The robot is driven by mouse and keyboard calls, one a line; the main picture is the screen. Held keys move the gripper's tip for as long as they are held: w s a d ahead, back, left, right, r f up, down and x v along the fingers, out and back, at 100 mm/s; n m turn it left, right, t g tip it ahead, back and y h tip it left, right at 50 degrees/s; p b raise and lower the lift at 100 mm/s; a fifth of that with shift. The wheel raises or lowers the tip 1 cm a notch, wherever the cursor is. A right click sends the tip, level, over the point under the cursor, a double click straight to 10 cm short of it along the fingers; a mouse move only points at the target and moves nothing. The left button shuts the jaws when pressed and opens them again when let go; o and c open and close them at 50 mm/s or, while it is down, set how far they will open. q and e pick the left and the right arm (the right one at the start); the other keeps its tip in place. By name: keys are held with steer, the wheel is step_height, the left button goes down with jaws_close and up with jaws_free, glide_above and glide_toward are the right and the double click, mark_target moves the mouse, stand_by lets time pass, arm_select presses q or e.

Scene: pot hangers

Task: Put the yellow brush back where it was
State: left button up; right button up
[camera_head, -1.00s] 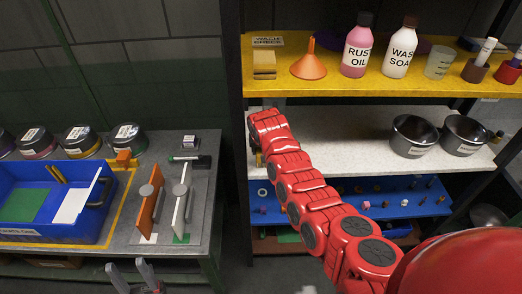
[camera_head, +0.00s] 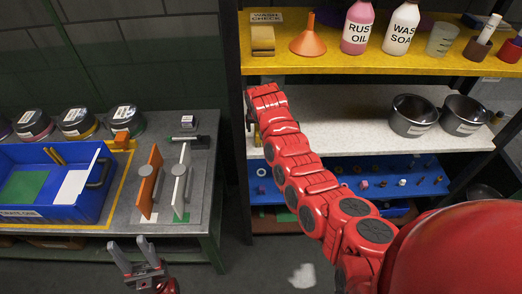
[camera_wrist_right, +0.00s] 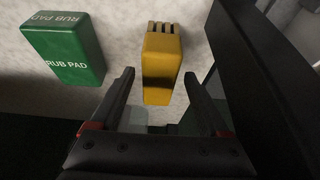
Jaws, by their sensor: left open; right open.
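The yellow brush (camera_wrist_right: 163,60) stands on the pale speckled shelf in the right wrist view, just ahead of and partly between the open fingers of my right gripper (camera_wrist_right: 159,75). No grip on it shows. In the head view a small yellow bit (camera_head: 257,136) shows beside my red right arm at the left end of the white shelf (camera_head: 340,125); the arm hides most of that spot. My left gripper (camera_head: 136,252) is open and empty, low in front of the grey bench.
A green rub pad (camera_wrist_right: 65,50) is left of the brush. A dark shelf post (camera_wrist_right: 275,95) stands close on the right in the wrist view. Metal bowls (camera_head: 413,115) sit further right on the white shelf. A yellow shelf (camera_head: 380,62) with bottles is above. A blue bin (camera_head: 50,185) is at left.

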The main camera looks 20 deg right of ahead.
steer(key=shift+s+r+b, duration=0.2)
steer(key=shift+r+b, duration=0.1)
steer(key=shift+r, duration=0.05)
steer(key=shift+s+a+r+b, duration=0.3)
steer(key=shift+s+r+b, duration=0.25)
steer(key=shift+r, duration=0.3)
steer(key=shift+s+a, duration=0.1)
steer(key=shift+s, duration=0.3)
steer(key=s+b, duration=0.1)
steer(key=s, duration=0.1)
steer(key=s+a, duration=0.1)
steer(key=s, duration=0.1)
steer(key=shift+b, duration=0.35)
steer(key=s+a+p, duration=0.1)
steer(key=s, duration=0.5)
steer(key=shift+s+a, duration=0.2)
steer(key=shift+a, duration=0.2)
